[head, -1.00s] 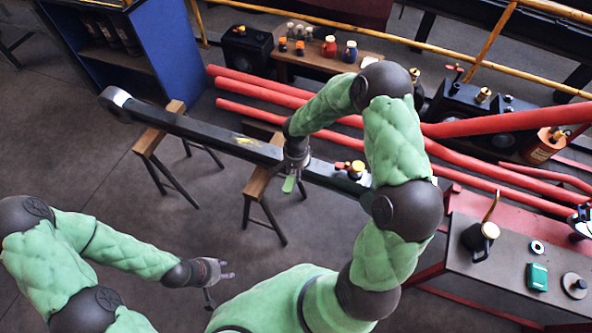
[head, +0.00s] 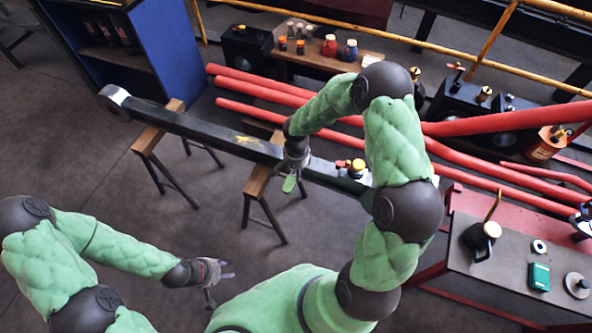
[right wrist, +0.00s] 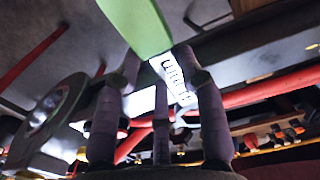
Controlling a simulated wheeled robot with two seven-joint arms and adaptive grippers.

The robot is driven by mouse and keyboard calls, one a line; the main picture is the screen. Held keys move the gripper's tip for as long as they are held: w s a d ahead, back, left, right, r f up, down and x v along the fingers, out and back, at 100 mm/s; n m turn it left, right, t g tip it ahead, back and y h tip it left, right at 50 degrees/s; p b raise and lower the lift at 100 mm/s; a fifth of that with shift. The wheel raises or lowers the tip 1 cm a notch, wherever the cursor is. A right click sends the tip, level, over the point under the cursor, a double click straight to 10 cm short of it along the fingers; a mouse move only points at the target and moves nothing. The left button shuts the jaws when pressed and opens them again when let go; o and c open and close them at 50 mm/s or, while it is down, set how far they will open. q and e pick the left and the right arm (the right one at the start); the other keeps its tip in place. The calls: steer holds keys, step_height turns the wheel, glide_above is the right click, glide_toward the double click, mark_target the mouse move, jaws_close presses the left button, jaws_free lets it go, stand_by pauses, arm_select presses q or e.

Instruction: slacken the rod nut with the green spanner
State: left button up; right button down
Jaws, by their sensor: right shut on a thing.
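My right gripper (head: 296,160) is shut on the green spanner (head: 289,185), beside the near edge of the long dark rod (head: 215,134). In the right wrist view, the spanner (right wrist: 134,22) sticks up from between the fingers (right wrist: 157,75), its far end outside the picture. A small red part (head: 340,164) and a yellow-topped part (head: 357,166) sit on the rod near its right end. I cannot tell which part is the rod nut, nor whether the spanner touches anything. My left gripper (head: 222,283) is open and empty over the floor, well short of the rod.
The rod lies across two wooden-topped trestles (head: 147,142). Red pipes (head: 250,108) run behind it. At right, a bench (head: 508,258) carries a black oil can (head: 481,240), a green box (head: 539,276) and round parts. A blue cabinet (head: 178,45) stands at back left. Floor between the trestles is clear.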

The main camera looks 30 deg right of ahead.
steer(key=shift+f+b, duration=1.25)
stand_by(0.4)
steer(key=shift+s+d+n, duration=0.35)
steer(key=shift+d+n, duration=0.15)
steer(key=shift+n, duration=0.2)
steer(key=shift+s+d+n, duration=0.35)
steer(key=shift+d+n, duration=0.2)
steer(key=shift+n, duration=0.25)
steer(key=shift+s+d+n+p, duration=0.25)
steer(key=shift+d+n+p, duration=0.15)
steer(key=shift+d+n, duration=0.25)
steer(key=shift+a, duration=0.1)
